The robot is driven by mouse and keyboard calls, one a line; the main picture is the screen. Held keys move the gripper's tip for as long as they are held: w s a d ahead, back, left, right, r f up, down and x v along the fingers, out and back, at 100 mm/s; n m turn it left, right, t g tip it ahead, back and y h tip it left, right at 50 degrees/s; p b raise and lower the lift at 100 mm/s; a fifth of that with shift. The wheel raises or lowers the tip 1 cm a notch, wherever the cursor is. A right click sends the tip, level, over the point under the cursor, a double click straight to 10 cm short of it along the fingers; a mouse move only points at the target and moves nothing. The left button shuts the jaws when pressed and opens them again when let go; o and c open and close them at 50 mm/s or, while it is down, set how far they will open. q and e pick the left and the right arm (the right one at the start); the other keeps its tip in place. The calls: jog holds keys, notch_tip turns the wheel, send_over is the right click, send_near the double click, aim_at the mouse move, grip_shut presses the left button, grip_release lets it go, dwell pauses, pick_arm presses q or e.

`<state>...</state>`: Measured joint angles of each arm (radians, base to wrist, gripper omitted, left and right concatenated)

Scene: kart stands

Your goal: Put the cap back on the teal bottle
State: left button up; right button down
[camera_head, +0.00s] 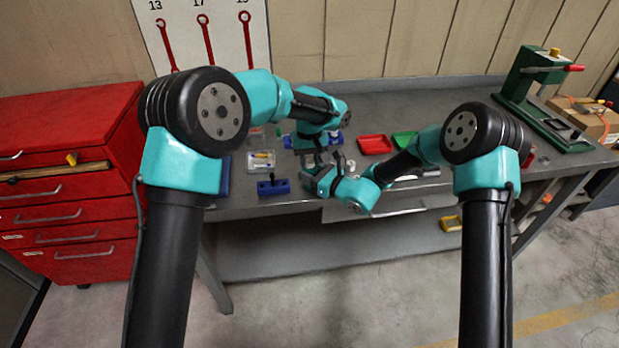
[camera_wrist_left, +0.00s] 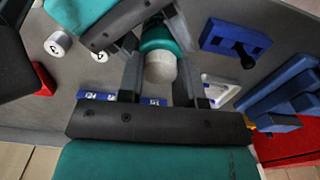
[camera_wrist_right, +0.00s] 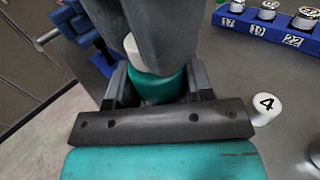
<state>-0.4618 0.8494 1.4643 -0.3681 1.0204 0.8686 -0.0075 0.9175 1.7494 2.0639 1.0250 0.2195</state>
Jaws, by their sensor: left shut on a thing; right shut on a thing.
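The teal bottle (camera_wrist_right: 158,88) is between the fingers of my right gripper (camera_wrist_right: 157,84), which is shut on it. A whitish cap (camera_wrist_left: 160,68) is between the fingers of my left gripper (camera_wrist_left: 158,82), which is shut on it. In the left wrist view the cap lies in line with the teal bottle (camera_wrist_left: 158,38), right against its end. The cap also shows at the bottle's end in the right wrist view (camera_wrist_right: 133,55). I cannot tell whether it is fully seated. In the head view both grippers meet over the bench, and the bottle is mostly hidden.
A blue block with a black knob (camera_head: 273,187) stands on the bench near the front edge. A red tray (camera_head: 375,145) and a green tray (camera_head: 404,139) lie to the right. A blue socket rack (camera_wrist_right: 262,28) and a white cylinder marked 4 (camera_wrist_right: 266,108) are close by.

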pick_arm(q)
jog(key=m, duration=2)
jog(key=shift+f+m, duration=0.1)
jog(key=shift+m, duration=0.3)
jog(key=o, duration=1.1)
notch_tip(320, 180, up, 12)
jog(key=shift+r, duration=0.1)
